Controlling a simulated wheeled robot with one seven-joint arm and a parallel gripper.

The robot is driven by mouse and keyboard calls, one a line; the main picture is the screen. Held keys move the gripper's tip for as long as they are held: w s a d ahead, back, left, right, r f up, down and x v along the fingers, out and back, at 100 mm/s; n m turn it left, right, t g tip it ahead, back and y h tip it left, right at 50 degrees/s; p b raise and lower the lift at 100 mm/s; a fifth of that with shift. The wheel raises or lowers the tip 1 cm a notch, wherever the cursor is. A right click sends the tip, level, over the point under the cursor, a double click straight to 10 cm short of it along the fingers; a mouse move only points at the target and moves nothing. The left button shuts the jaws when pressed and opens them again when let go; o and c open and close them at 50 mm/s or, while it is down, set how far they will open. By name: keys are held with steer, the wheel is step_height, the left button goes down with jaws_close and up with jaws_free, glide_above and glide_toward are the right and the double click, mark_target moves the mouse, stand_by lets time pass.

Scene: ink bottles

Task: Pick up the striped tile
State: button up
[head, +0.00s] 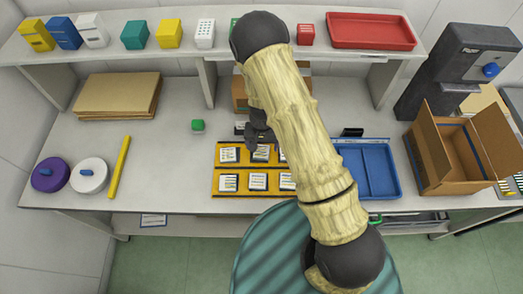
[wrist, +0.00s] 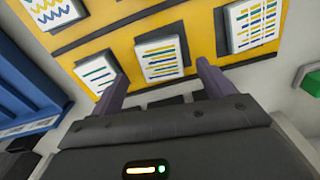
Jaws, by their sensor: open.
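Several white tiles with coloured line marks sit in dark recesses on a yellow board (head: 243,168). In the wrist view, a tile with straight stripes (wrist: 161,58) lies beyond and between the fingertips of my gripper (wrist: 162,75). A second straight-lined tile (wrist: 95,73) is partly behind the left finger. A wavy-lined tile (wrist: 54,10) is at top left, and a tile with a finer line pattern (wrist: 252,24) is at right. Which one is meant by "striped" is unclear. My gripper is open and empty over the board's back row; my arm hides the board's right part in the head view.
A blue tray (head: 379,170) stands right of the board, and an open cardboard box (head: 440,160) further right. A yellow bar (head: 119,167) and round lidded pots lie at left. The shelf above holds boxes.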

mark_target(261, 151)
steer(key=shift+a+f+p, duration=0.1)
steer(key=shift+f+p, duration=0.3)
steer(key=shift+f, duration=1.1)
steer(key=c, duration=1.1)
steer(key=shift+r, duration=0.1)
step_height(261, 151, up, 10)
steer(key=shift+f+b, duration=0.1)
steer(key=shift+b, duration=1.15)
